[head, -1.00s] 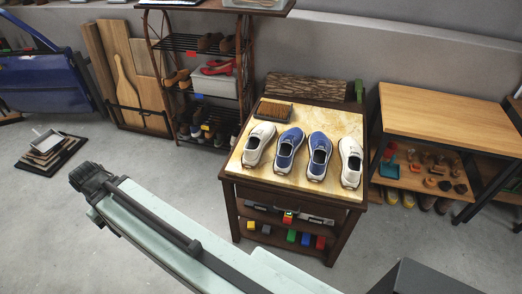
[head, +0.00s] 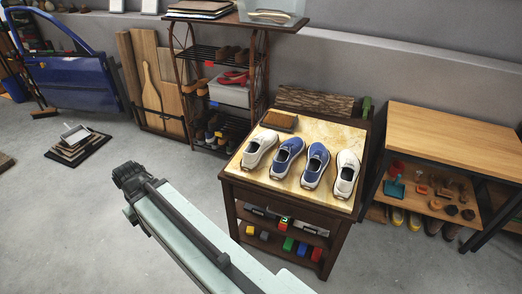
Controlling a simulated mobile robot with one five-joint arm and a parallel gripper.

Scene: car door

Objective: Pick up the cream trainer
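Two cream trainers stand on the small dark wooden table with a pale marbled top (head: 340,132). One cream trainer (head: 259,150) is at the left end of the row, the other cream trainer (head: 345,174) at the right end. Two blue trainers, one left of centre (head: 287,157) and one right of centre (head: 315,165), stand between them. My gripper (head: 130,178) is at the dark end of my pale arm, in front of and left of the table, well apart from the shoes. Its fingers are too small and dark to read.
A brown brush (head: 279,121) lies at the table's back left. A shoe rack (head: 212,90) stands behind left, a wooden bench (head: 455,135) right.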

